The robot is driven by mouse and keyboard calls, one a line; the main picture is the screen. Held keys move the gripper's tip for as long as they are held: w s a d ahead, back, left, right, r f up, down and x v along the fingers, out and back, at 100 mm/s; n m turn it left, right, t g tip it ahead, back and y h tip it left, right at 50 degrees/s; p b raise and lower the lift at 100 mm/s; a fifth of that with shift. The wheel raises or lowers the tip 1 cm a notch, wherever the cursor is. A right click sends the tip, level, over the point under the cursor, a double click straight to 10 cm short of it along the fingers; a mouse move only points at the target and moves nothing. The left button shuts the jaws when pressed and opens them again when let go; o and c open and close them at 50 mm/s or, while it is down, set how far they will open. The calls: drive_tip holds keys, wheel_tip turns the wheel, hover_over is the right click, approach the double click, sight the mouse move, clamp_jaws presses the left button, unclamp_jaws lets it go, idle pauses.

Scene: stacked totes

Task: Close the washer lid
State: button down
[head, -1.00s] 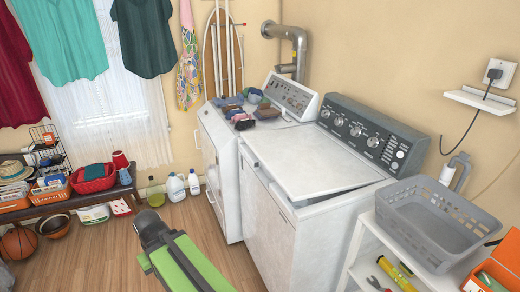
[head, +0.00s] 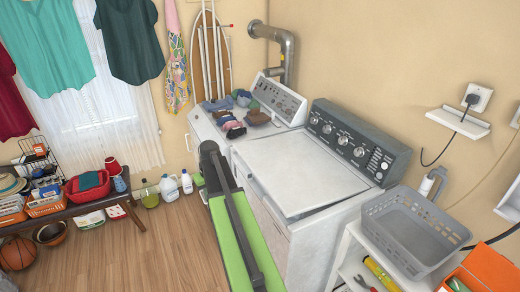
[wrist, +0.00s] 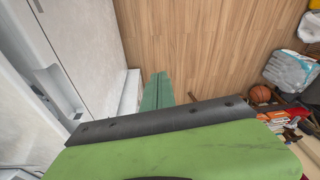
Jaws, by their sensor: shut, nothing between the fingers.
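The white washer (head: 262,215) stands against the wall with a dark grey knob panel (head: 352,138) at its back. Its white lid (head: 293,170) lies almost flat over the top. A thin dark gap shows under the lid's right edge, so it looks slightly raised. My green arm is in front of the washer's left side in the head view. My gripper (wrist: 158,90) shows in the wrist view as two green fingers, shut and empty, over the wood floor. A white appliance front is to its left there. I cannot make out the fingertips in the head view.
A dryer (head: 205,130) with folded clothes on top stands left of the washer. A grey basket (head: 408,230) sits on a white shelf unit at the right. A bench (head: 75,208) with baskets is at the left. The wood floor (head: 130,255) between is clear.

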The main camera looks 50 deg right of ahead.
drive_tip(key=s+d+r+m+p, duration=0.1)
drive_tip(key=d+r+p, duration=0.3)
drive_tip(key=d, duration=0.5)
drive_tip(key=s+d+r+p, duration=0.2)
drive_tip(key=d+r, duration=0.4)
drive_tip(key=d, duration=0.4)
drive_tip(key=t+h+p, duration=0.1)
drive_tip(key=p, duration=0.1)
approach(258, 175)
drive_tip(key=shift+m, duration=0.4)
drive_tip(key=b+x, duration=0.3)
drive_tip(key=b, duration=0.4)
drive_tip(key=b+x, duration=0.3)
drive_tip(key=b, duration=0.4)
drive_tip(key=shift+d+f, duration=0.15)
drive_tip(key=shift+d, duration=0.1)
drive_tip(key=shift+w+a+f, duration=0.1)
drive_tip(key=shift+f, duration=0.05)
